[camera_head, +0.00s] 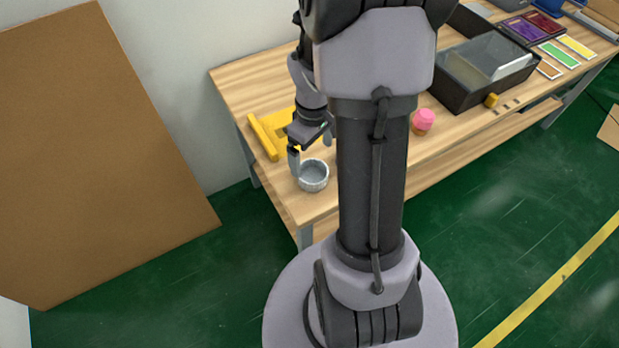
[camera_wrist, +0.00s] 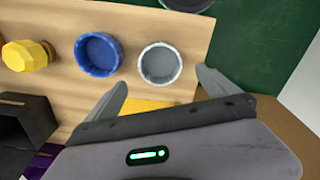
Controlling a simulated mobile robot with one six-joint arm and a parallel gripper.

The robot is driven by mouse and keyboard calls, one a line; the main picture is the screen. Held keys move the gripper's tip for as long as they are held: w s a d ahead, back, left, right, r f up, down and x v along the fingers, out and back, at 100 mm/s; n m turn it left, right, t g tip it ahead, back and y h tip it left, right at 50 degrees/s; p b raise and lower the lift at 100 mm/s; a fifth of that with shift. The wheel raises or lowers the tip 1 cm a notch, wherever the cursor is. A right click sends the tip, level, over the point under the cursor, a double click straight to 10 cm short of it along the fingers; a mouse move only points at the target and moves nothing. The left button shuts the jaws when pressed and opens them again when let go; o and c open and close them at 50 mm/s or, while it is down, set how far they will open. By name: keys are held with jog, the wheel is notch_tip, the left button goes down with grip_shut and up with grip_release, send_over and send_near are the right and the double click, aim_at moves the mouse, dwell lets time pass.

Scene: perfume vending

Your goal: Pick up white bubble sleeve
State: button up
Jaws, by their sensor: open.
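The white bubble sleeve (camera_head: 313,184) is a round, hollow, pale grey-white cup shape standing near the table's front left corner. In the wrist view the sleeve (camera_wrist: 160,46) shows its white rim and grey inside, just beyond my fingertips. My gripper (camera_head: 310,148) is open and empty. Whether a finger touches the sleeve I cannot tell.
A blue sleeve (camera_wrist: 79,54) stands left of the white one in the wrist view, with a yellow faceted piece (camera_wrist: 27,56) beyond. A yellow frame (camera_head: 262,138) lies behind the white sleeve. A pink-topped piece (camera_head: 423,119) and black bin (camera_head: 462,98) stand right.

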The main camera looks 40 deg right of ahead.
aim_at(312, 179)
jog(key=f+b, duration=0.4)
jog(key=f, duration=0.4)
jog(key=shift+s, duration=0.2)
jog(key=shift+r, duration=0.15)
jog(key=c, duration=1.4)
jog(key=shift+r, duration=0.1)
